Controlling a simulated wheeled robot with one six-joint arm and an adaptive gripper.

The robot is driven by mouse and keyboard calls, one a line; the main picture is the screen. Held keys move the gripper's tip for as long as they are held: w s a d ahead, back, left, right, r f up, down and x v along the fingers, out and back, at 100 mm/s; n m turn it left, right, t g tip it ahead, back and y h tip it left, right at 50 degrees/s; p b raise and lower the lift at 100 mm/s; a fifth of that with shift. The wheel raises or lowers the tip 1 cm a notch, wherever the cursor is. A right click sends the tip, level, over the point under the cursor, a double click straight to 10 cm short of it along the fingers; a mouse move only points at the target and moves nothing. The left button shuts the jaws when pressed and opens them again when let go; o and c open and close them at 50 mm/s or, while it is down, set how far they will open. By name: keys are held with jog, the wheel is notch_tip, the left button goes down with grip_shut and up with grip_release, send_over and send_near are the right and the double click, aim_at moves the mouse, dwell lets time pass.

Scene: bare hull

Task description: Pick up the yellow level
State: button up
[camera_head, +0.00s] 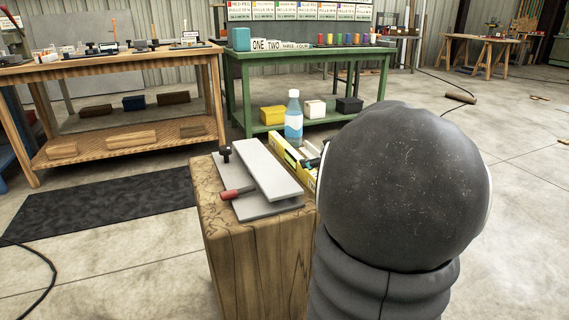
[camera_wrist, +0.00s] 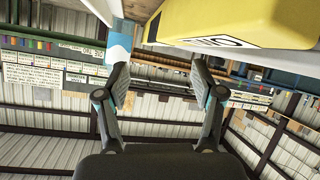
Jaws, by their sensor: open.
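The yellow level (camera_head: 283,148) lies on the wooden block, beside a grey metal plate, with its right end hidden behind my arm in the head view. In the wrist view the level (camera_wrist: 235,22) fills the top right, close to the camera, past the fingertips and not between them. My gripper (camera_wrist: 160,72) is open and empty, its two fingers spread apart. In the head view my arm hides most of the gripper; only a small dark and teal part shows near the level.
A bottle with a blue label (camera_head: 293,120) stands behind the level. A tilted grey plate (camera_head: 268,170), with a red-handled tool (camera_head: 238,194), sits on the wooden block (camera_head: 255,255). A green table (camera_head: 235,100) and a wooden workbench (camera_head: 90,66) stand behind. Floor at right is mostly clear.

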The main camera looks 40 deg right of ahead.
aim_at(296, 156)
jog(key=b+x, duration=0.1)
jog(key=x, duration=0.4)
jog(key=shift+w+f, duration=0.15)
jog(key=shift+w, duration=0.15)
jog(key=shift+w+r+b+x, duration=0.15)
jog(key=shift+b+x, duration=0.3)
jog(key=shift+x, duration=0.85)
jog(key=shift+w+r+b+x, duration=0.1)
jog(key=shift+r+b+x, duration=0.25)
jog(key=shift+x, duration=0.95)
jog(key=shift+s+a+f, duration=0.1)
jog(key=shift+a, duration=0.05)
grip_shut()
